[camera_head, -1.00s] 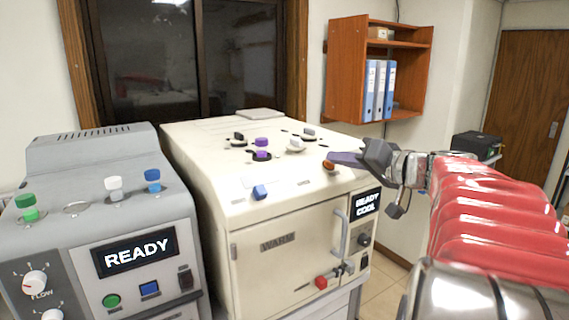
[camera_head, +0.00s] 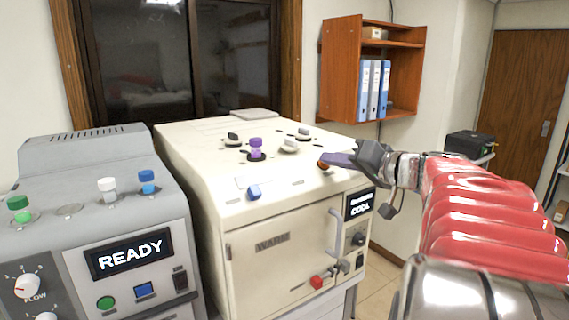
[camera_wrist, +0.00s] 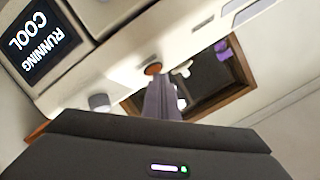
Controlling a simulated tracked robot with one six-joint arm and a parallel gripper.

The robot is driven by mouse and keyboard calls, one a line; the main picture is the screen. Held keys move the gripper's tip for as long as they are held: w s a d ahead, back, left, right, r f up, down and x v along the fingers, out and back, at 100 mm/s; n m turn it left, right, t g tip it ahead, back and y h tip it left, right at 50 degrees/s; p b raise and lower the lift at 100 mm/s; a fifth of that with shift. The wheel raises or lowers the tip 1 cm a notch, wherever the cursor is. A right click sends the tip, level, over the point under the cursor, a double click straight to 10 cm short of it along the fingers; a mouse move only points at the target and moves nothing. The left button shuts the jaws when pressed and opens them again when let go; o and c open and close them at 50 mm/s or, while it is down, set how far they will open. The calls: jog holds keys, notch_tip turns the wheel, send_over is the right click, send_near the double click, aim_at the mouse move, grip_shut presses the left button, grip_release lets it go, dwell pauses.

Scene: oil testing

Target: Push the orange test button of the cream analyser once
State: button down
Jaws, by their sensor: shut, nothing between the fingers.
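The cream analyser (camera_head: 290,220) stands in the middle of the head view. Its orange test button (camera_head: 323,166) is at the right front of the sloping top and also shows in the wrist view (camera_wrist: 152,69). My gripper (camera_head: 327,160) is shut and empty, its purple-grey fingers pointing at the button. The fingertips (camera_wrist: 157,82) are right at the button's edge; I cannot tell whether they touch it. The analyser's display (camera_head: 360,203) shows COOL under a small blurred line. In the wrist view the display (camera_wrist: 33,40) reads RUNNING COOL.
A grey machine (camera_head: 80,180) with a READY display stands close on the left. Knobs and a purple-capped vial (camera_head: 256,149) rise from the analyser's top behind the button. A blue button (camera_head: 254,192) is at its front left. A wooden shelf (camera_head: 340,70) hangs behind.

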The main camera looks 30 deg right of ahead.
jog(key=shift+s+r, duration=0.45)
jog(key=shift+r, duration=0.25)
jog(key=shift+s+d+r, duration=0.1)
jog(key=shift+s+r, duration=0.65)
jog(key=shift+r, duration=0.3)
jog(key=shift+s+r, duration=0.7)
jog(key=shift+r, duration=0.3)
